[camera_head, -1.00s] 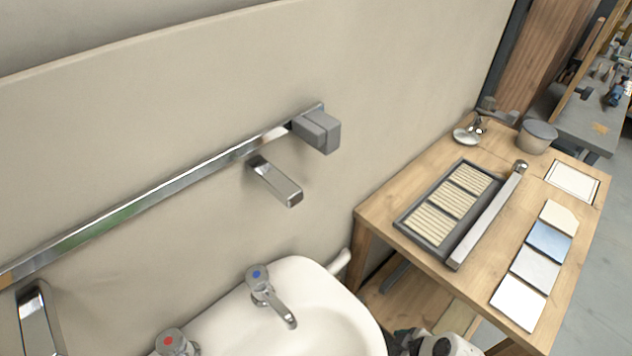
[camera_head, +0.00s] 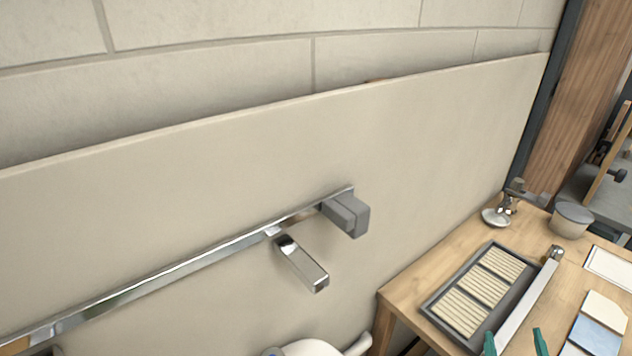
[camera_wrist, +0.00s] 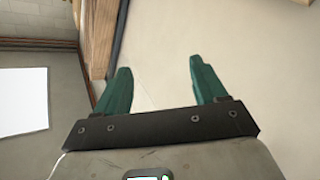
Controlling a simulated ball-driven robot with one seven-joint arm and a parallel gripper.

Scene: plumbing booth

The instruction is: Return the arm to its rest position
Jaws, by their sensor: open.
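My gripper shows at the bottom right of the head view as two green fingertips (camera_head: 514,343), spread apart in front of the wooden table (camera_head: 392,297). In the wrist view its two green fingers (camera_wrist: 161,88) stand wide apart with nothing between them. The wrist view looks past the fingers at a plain beige panel, with a wooden post to the left. The rest of my arm is out of the head view.
A chrome rail (camera_head: 185,267) with a grey end block (camera_head: 347,214) and a spout (camera_head: 301,264) project from the beige wall panel (camera_head: 420,140). The table holds a ribbed tray (camera_head: 480,290), a grey pot (camera_head: 571,219) and sample tiles (camera_head: 604,311). A white basin (camera_head: 312,347) sits below.

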